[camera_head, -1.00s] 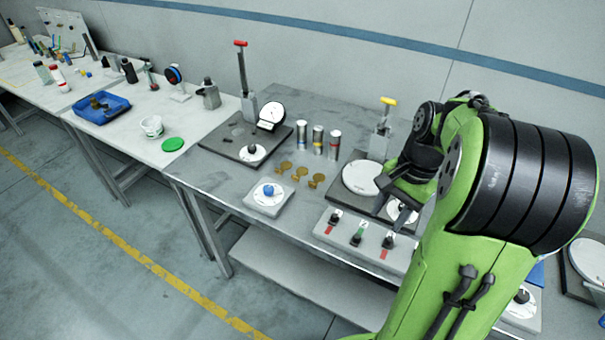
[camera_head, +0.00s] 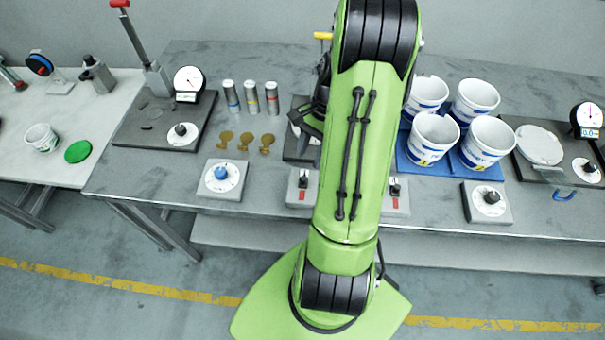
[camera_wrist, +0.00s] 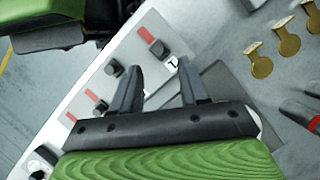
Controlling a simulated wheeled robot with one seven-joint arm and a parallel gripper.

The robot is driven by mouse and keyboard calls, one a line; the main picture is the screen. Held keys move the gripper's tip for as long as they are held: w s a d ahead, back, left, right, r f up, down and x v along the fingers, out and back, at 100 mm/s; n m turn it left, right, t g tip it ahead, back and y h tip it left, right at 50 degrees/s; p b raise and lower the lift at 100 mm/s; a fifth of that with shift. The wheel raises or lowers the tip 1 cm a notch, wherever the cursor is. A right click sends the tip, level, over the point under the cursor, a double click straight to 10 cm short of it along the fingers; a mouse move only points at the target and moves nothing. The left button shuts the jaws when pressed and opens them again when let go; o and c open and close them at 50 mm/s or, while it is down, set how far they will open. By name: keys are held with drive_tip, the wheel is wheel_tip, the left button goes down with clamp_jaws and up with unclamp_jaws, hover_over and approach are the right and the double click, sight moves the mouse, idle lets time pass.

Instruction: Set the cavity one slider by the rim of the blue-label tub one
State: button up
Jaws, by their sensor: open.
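A pale slider panel (camera_head: 404,207) lies on the grey bench, partly hidden behind my arm. Its leftmost black slider (camera_head: 303,178) has a red mark below it. In the wrist view, a black knob (camera_wrist: 158,48) with a red mark stands beside a small "1". Other knobs (camera_wrist: 115,68) sit further left there. Several white tubs with blue bands stand on blue mats at the right, among them a front-left tub (camera_head: 435,142) with a yellow mark.
Brass tags (camera_head: 246,141) and several metal cylinders (camera_head: 252,98) stand left of the panel. A blue-knob dial box (camera_head: 222,175) is at the front edge, and a black-knob box (camera_head: 488,203) is right of the panel. A gauge station (camera_head: 187,85) stands at the left.

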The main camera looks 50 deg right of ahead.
sight(303, 179)
drive_tip(key=x, duration=0.5)
drive_tip(key=shift+s+a+f+b, duration=0.1)
drive_tip(key=shift+s+f+b, duration=0.05)
drive_tip(key=shift+f+b, duration=0.25)
drive_tip(key=shift+a+f, duration=0.25)
drive_tip(key=shift+f, duration=0.3)
drive_tip(key=shift+c, duration=0.3)
clamp_jaws()
